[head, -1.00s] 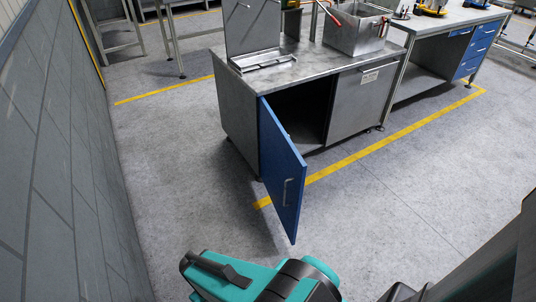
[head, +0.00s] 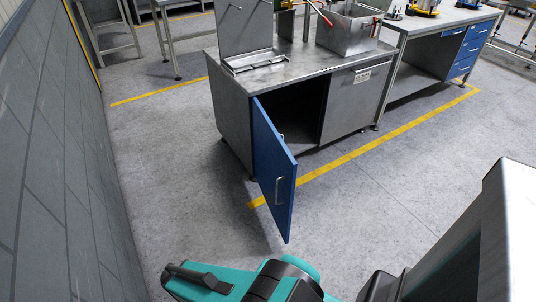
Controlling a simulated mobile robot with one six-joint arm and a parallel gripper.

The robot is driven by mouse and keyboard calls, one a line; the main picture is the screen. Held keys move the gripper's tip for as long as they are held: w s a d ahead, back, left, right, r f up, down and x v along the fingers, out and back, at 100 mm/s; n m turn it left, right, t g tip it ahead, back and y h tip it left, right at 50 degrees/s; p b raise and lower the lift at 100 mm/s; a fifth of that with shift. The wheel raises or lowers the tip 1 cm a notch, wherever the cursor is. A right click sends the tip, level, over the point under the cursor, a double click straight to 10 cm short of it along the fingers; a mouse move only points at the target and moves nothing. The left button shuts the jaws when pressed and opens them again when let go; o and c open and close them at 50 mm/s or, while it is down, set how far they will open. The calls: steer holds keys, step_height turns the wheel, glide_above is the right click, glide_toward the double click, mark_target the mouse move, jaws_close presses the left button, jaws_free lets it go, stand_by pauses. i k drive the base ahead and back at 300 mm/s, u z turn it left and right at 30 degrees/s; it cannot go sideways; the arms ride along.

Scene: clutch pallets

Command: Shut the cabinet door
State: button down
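The blue cabinet door (head: 272,172) stands wide open, swung out toward me from the left side of the grey metal cabinet (head: 233,118). A pale handle (head: 279,191) is on the door's face near its free edge. The dark opening behind the door shows, and its inside is mostly in shadow. My teal arm parts are at the bottom of the head view, in front of the door and apart from it in the picture. My gripper's fingertips cannot be made out.
A metal bin (head: 347,30) and a flat tray (head: 256,60) stand on the cabinet top. A workbench with blue drawers (head: 468,47) is to the right. A grey wall (head: 50,160) runs along the left. The floor (head: 180,180) around the door is clear.

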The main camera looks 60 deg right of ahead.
mark_target(276, 168)
steer(key=k, duration=1.1)
steer(key=z, duration=0.2)
steer(key=i, duration=0.6)
steer(key=u, duration=0.05)
